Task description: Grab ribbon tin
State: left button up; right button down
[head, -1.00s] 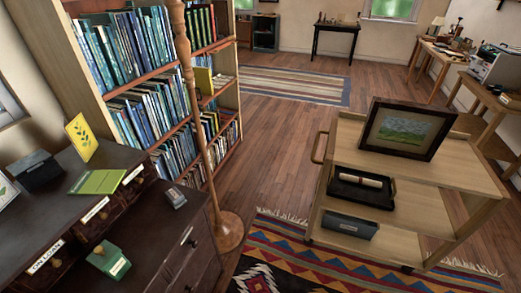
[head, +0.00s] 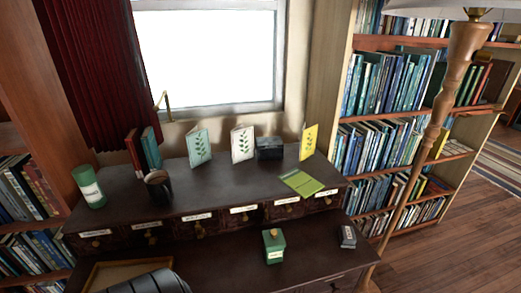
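No object carries a label that I can read as ribbon tin, so I cannot tell which one it is. A green cylindrical tin (head: 89,187) with a pale label stands at the left end of the desk's upper shelf. A small green container (head: 274,246) with a knob on top and a pale label stands on the lower desktop. A small dark box with a light label (head: 347,236) lies to its right. A dark box (head: 269,148) sits at the back of the shelf.
A dark mug (head: 158,188), upright books (head: 146,150), several leaf-print cards (head: 243,144) and a green booklet (head: 301,183) stand or lie on the shelf. A floor lamp (head: 440,110) stands at right.

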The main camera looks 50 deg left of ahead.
aim_at(275, 256)
jog(key=u, duration=1.4)
